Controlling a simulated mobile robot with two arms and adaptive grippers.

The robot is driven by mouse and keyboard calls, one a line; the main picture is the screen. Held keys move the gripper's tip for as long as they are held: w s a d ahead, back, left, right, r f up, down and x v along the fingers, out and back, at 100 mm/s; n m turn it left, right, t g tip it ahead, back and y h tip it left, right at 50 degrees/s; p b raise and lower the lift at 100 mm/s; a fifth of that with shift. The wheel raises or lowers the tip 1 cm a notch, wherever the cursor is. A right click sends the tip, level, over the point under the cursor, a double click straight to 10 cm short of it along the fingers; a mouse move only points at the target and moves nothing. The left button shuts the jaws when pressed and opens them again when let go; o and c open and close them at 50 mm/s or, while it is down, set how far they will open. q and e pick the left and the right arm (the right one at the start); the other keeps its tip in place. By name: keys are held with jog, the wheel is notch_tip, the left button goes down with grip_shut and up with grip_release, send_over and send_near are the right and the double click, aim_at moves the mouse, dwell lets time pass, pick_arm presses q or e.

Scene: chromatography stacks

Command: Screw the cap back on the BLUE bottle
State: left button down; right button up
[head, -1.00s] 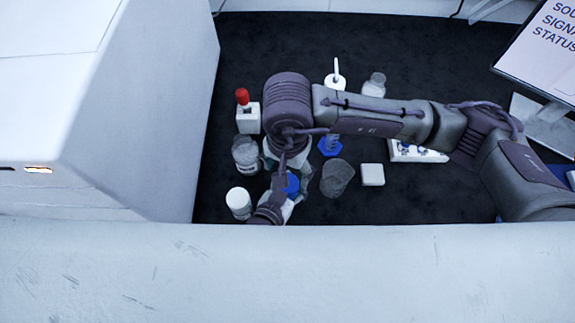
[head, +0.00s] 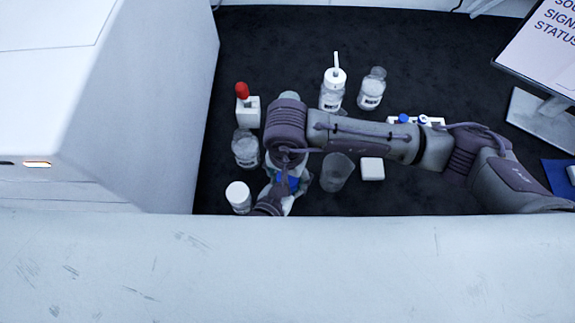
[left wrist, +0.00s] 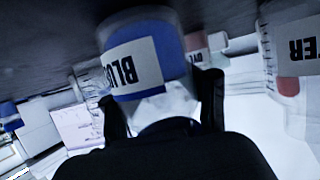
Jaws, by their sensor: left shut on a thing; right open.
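The blue bottle (left wrist: 130,75) shows in the left wrist view, with blue contents and a white label reading BLUE upside down in the picture. My left gripper (left wrist: 162,105) has a finger on each side of it and is shut on it. In the head view a blue patch (head: 291,184) shows under my right gripper (head: 282,187); I cannot tell whether it is the cap or the bottle's contents. My right gripper is open over this spot. It covers most of the bottle and my left gripper there. I cannot make out the cap for certain.
Close by stand a white-capped bottle (head: 238,196), a clear bottle (head: 245,150) and a beaker (head: 337,171). A white block (head: 371,169) lies to the right. A wash bottle (head: 332,94) and a clear bottle (head: 371,91) stand behind. A large white machine (head: 150,110) bounds the left.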

jog(key=shift+f, duration=0.4)
jog(key=shift+c, duration=0.2)
jog(key=c, duration=1.1)
jog(key=m, duration=0.3)
jog(key=shift+c, duration=0.2)
jog(key=o, duration=1.3)
